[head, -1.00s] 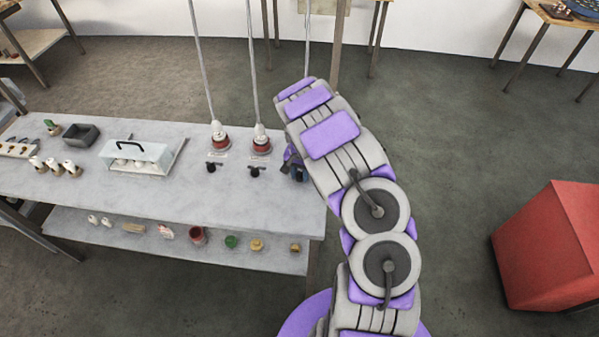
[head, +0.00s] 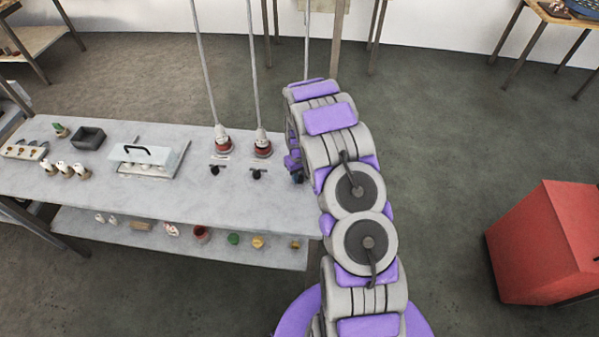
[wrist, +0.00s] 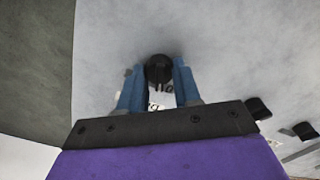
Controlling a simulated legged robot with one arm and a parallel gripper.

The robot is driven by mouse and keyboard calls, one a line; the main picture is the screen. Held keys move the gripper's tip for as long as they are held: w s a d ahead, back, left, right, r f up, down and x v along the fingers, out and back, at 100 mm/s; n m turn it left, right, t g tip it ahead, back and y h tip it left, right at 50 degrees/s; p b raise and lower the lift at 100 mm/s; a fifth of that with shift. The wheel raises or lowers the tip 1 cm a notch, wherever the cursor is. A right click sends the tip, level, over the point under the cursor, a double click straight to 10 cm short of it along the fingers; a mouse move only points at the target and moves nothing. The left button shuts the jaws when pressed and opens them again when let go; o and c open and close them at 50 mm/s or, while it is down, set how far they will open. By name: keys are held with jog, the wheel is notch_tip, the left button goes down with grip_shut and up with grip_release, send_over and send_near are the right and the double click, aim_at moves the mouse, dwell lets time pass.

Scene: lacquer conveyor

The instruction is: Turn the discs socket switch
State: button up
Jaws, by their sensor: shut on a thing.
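A black switch knob (wrist: 158,68) stands on the grey worktop in the wrist view, with a white label (wrist: 160,98) beside it, partly hidden and not clearly readable. The two blue fingers of my gripper (wrist: 158,84) are shut on this knob, one on each side. In the head view my gripper (head: 295,166) is at the right end of the workbench (head: 130,200), where my arm hides most of the switch. Two other black switches (head: 215,170) (head: 257,174) stand to its left, each in front of a red socket with a hanging cable (head: 223,146) (head: 262,149).
A clear-lidded box (head: 150,160), a dark tray (head: 88,138) and several small white-topped items stand further left on the bench. A lower shelf (head: 180,240) holds small coloured objects. A red block (head: 550,245) stands on the floor at right; floor between is clear.

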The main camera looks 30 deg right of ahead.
aim_at(300, 175)
jog(key=shift+w+r+n+p, duration=0.15)
jog(key=shift+n+p, duration=0.15)
jog(key=shift+n, duration=0.6)
jog(key=o, duration=1.1)
jog(key=shift+c, duration=0.2)
notch_tip(300, 175, up, 17)
jog(key=p, duration=0.1)
